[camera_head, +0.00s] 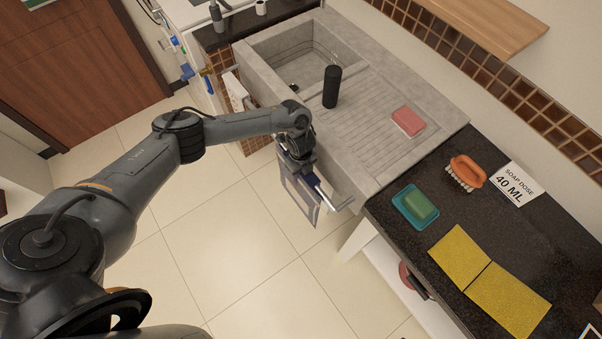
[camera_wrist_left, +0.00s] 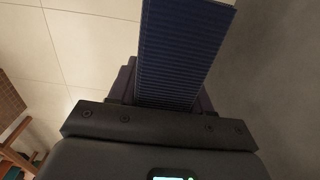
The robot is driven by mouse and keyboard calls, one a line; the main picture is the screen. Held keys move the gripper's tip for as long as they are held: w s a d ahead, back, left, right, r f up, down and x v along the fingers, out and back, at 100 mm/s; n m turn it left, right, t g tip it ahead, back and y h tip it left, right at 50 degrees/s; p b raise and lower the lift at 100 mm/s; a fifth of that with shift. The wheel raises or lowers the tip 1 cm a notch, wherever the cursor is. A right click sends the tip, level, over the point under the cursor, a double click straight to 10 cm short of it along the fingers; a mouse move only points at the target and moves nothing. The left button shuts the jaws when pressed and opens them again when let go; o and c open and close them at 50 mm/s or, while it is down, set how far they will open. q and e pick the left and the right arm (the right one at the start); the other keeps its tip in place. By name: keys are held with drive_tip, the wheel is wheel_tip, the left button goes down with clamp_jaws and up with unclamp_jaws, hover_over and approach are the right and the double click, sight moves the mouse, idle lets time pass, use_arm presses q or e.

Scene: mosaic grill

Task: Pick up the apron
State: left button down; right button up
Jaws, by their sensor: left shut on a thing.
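The apron (camera_head: 300,199) hangs in front of the stone sink counter, below my left wrist. It looks pale grey with dark blue edges. My left gripper (camera_head: 308,172) is at its top edge and is shut on it. The fingertips are partly hidden by the wrist in the head view. In the left wrist view a dark blue ribbed strip (camera_wrist_left: 185,52) runs up from the gripper body; I cannot tell whether it is cloth or a finger. My right gripper is not in view.
The stone sink (camera_head: 385,160) with a black bottle (camera_head: 331,86) and a pink sponge (camera_head: 408,121) is just behind the gripper. A metal bar (camera_head: 336,200) sticks out close by. The dark counter (camera_head: 440,225) is to the right. The tiled floor (camera_head: 240,270) is clear.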

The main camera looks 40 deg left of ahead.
use_arm(q)
wheel_tip(320, 180, up, 12)
drive_tip(key=p, duration=0.2)
drive_tip(key=shift+p, duration=0.4)
wheel_tip(320, 180, up, 7)
drive_tip(key=p, duration=0.3)
drive_tip(key=s+a, duration=0.2)
drive_tip(key=s, duration=0.6)
drive_tip(key=s+a+f, duration=0.1)
drive_tip(key=s, duration=0.8)
drive_tip(key=shift+s+a, duration=0.3)
drive_tip(key=shift+a, duration=0.1)
